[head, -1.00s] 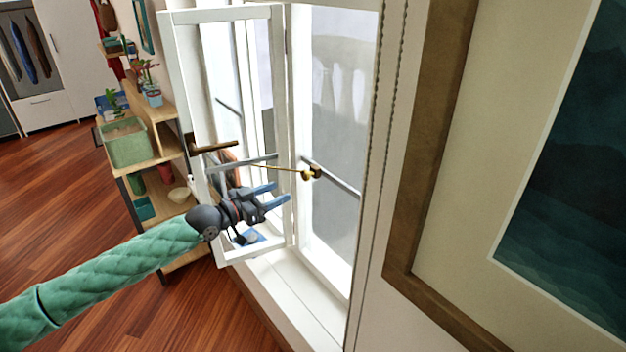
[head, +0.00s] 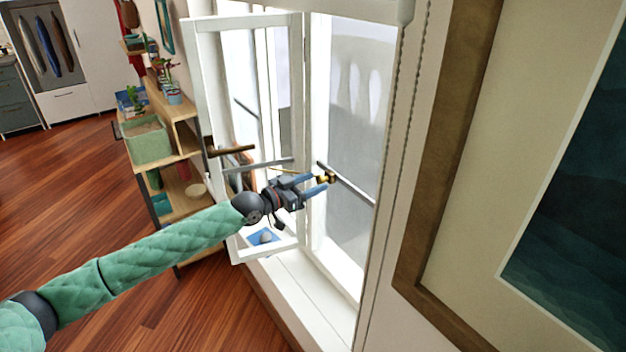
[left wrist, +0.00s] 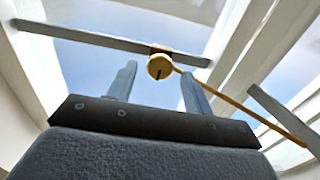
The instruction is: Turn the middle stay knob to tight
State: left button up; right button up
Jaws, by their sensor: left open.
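The stay knob (left wrist: 160,67) is a round yellow-brass knob with a dark mark on its face, on a brown block at the grey window bar. A thin brass stay rod (left wrist: 245,113) runs from it to the lower right in the left wrist view. In the head view the knob (head: 326,178) shows at the fingertips of my left gripper (head: 322,183). The left wrist view shows my left gripper (left wrist: 155,78) open, one blue finger on each side of the knob, with gaps between. Whether the fingertips reach its depth is unclear. My right gripper is out of view.
The open white window sash (head: 297,110) stands left of the knob, with a brown handle (head: 232,151). A white sill (head: 300,290) lies below. A wooden shelf (head: 175,150) stands at left, and a framed picture (head: 445,160) hangs at right.

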pick_arm(q)
jog(key=shift+w+d, duration=0.2)
jog(key=shift+d, duration=0.15)
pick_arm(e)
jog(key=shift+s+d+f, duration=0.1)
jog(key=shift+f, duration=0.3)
pick_arm(q)
jog(key=c, duration=0.9)
jog(key=shift+c, duration=0.2)
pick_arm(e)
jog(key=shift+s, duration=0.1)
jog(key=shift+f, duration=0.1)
